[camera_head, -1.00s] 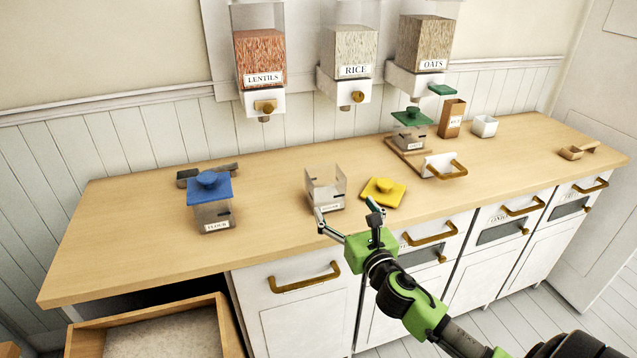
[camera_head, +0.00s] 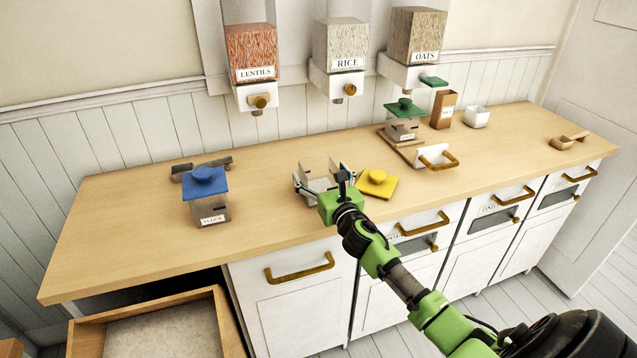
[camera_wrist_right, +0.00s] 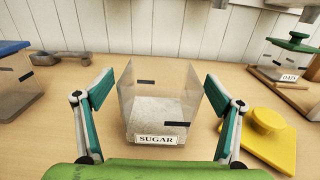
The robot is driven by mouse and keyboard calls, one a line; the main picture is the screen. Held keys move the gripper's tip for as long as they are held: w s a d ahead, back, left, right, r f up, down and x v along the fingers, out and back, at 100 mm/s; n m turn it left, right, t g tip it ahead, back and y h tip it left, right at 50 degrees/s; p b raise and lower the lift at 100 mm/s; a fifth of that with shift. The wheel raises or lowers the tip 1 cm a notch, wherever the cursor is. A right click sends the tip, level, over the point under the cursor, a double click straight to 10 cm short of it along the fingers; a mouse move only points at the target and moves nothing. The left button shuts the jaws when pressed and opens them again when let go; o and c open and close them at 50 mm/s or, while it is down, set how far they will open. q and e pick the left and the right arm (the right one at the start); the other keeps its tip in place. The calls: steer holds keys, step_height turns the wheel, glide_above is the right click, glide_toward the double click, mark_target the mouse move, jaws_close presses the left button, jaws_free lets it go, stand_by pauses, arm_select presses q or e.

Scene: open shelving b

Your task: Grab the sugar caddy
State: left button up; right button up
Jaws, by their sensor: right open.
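The sugar caddy (camera_wrist_right: 160,105) is a clear, open-topped box with a SUGAR label and pale contents low inside. It stands upright on the wooden counter, in the middle of the right wrist view. In the head view the caddy (camera_head: 318,172) is partly hidden behind my right gripper (camera_head: 322,182). In the right wrist view my right gripper (camera_wrist_right: 160,108) is open, with one finger on each side of the caddy. A gap shows between each finger and the walls. The yellow lid (camera_head: 377,183) lies on the counter to the right of the caddy. My left gripper is not in view.
The flour caddy (camera_head: 208,205) with a blue lid stands to the left. Dispensers hang above. An open drawer (camera_head: 222,318) juts out at the lower left.

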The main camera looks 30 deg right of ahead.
steer(key=shift+x, duration=1.1)
steer(key=shift+s, duration=0.1)
steer(key=c, duration=2)
steer(key=shift+r, duration=0.1)
